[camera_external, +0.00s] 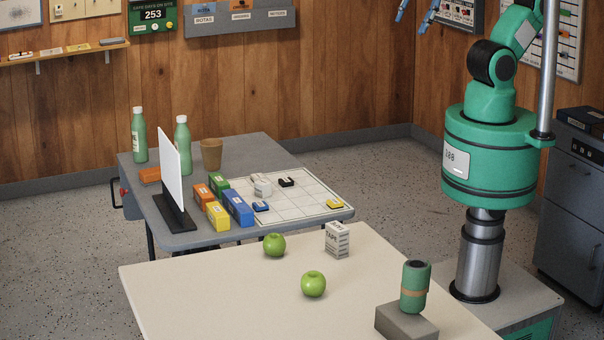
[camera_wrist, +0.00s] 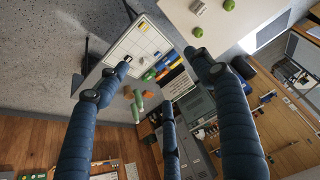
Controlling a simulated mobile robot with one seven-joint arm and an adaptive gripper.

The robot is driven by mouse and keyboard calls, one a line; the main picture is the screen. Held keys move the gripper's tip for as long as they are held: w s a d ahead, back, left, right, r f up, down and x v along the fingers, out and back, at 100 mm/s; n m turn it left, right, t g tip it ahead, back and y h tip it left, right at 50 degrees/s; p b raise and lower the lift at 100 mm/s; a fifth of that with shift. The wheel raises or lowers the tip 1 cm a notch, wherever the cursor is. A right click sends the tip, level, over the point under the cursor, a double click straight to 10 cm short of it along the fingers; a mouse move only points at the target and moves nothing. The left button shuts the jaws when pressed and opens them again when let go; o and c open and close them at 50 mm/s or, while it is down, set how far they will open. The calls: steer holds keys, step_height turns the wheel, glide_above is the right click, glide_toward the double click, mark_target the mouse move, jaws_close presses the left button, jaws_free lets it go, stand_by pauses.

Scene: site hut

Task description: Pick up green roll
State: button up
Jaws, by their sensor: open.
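The green roll (camera_external: 415,287) is a green cylinder with a tan band around its middle. It stands upright on a grey block (camera_external: 405,322) near the front right of the cream table (camera_external: 215,290). I cannot make it out in the wrist view. My gripper (camera_external: 413,20) shows only in part at the top edge of the external view, high above and far from the roll. Its blue fingers (camera_wrist: 160,58) are spread apart and empty in the wrist view.
Two green apples (camera_external: 274,245) (camera_external: 313,284) and a small printed box (camera_external: 337,240) stand on the cream table. The grey table (camera_external: 265,150) behind holds a white upright panel (camera_external: 171,170), bottles (camera_external: 139,136), coloured boxes (camera_external: 238,208) and a grid board (camera_external: 305,201). The cream table's left is clear.

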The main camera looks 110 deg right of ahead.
steer(key=shift+w+r, duration=0.1)
steer(key=w+a+r+n+g+p, duration=0.1)
steer(key=w+a+r, duration=0.1)
steer(key=w+a, duration=0.45)
steer(key=w+a+r+n+g+p, duration=0.1)
steer(key=w+a+r, duration=0.15)
steer(key=w, duration=0.75)
steer(key=w+a+f+n+g+y+p, duration=0.1)
steer(key=w+a+f+n+p, duration=0.3)
steer(key=w+a, duration=1.05)
steer(key=n+g+h, duration=0.1)
steer(key=n+g, duration=0.2)
glide_above(417, 264)
steer(key=f, duration=3.2)
steer(key=shift+w+d+f+p, duration=0.1)
steer(key=shift+d+p, duration=0.1)
steer(key=shift+p, duration=0.15)
steer(key=shift+a+f, duration=0.3)
steer(key=shift+f, duration=0.1)
